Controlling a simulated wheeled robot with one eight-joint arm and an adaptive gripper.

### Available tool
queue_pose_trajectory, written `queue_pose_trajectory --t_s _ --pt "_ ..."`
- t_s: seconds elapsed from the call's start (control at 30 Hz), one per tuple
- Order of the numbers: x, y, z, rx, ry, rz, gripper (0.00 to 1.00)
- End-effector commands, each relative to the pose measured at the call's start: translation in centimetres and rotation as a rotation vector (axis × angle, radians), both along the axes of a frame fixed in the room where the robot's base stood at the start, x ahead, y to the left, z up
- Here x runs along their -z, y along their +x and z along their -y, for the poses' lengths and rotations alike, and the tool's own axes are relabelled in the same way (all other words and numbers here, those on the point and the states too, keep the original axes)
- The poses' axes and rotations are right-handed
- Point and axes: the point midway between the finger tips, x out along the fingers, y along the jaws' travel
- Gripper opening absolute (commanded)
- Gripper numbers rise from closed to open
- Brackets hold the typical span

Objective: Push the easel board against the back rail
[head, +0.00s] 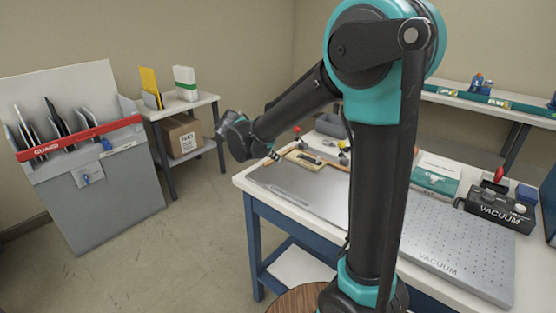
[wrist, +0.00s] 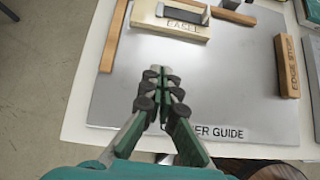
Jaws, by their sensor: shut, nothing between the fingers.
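The easel board (wrist: 185,24) is a pale block lettered EASEL with a grey piece on top. It lies on the grey plate (wrist: 220,90) at the top of the wrist view. One wooden strip (wrist: 114,36) runs along its left side and another (wrist: 232,15) shows beyond it to the right. I cannot tell which strip is the back rail. My gripper (wrist: 163,73) is shut and empty over the plate, apart from the easel board in the picture. In the head view my gripper (head: 273,154) hangs at the table's left end, beside the wooden pieces.
A wooden EDGE STOP bar (wrist: 287,66) stands at the plate's right. The head view shows a perforated VACUUM plate (head: 455,245), a black vacuum box (head: 497,209) and a teal box (head: 436,175) on the table. A grey file bin (head: 95,190) stands left; floor between is clear.

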Motion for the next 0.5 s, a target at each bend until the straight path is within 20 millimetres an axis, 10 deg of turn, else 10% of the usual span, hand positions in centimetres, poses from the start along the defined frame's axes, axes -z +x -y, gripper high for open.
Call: queue_pose_trajectory --t_s 0.5 --pt "6.3 4.8 5.2 0.003 0.001 -0.001 0.0"
